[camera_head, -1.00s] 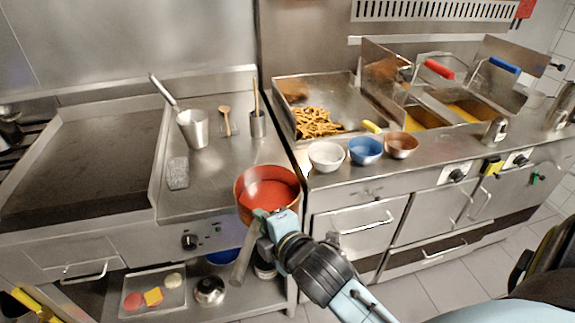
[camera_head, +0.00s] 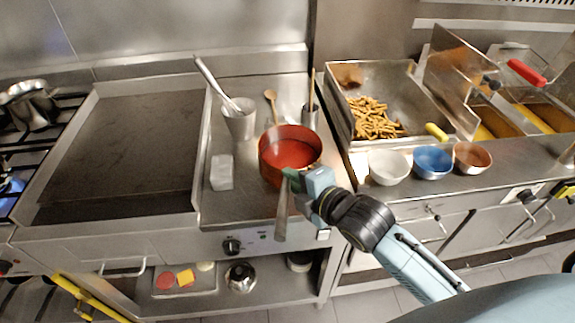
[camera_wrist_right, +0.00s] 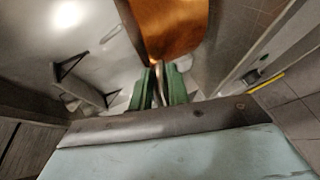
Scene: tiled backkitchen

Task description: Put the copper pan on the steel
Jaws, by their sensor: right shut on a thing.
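The copper pan (camera_head: 268,160) with red sauce inside is at the front right of the steel surface (camera_head: 214,205) in the head view. Its handle (camera_head: 282,215) points toward me and down. My right gripper (camera_head: 290,176) is shut on the pan near the handle's base. In the right wrist view the green fingers (camera_wrist_right: 160,88) are closed just below the pan's copper side (camera_wrist_right: 170,25). The pan looks level; whether its base touches the steel cannot be told. My left gripper is not in view.
A metal pot with a utensil (camera_head: 239,122), a white block (camera_head: 222,172), a wooden spoon (camera_head: 271,103) and a utensil holder (camera_head: 310,115) stand on the steel. The dark griddle (camera_head: 120,150) is left. Bowls (camera_head: 389,167) and a fries tray (camera_head: 345,78) are right.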

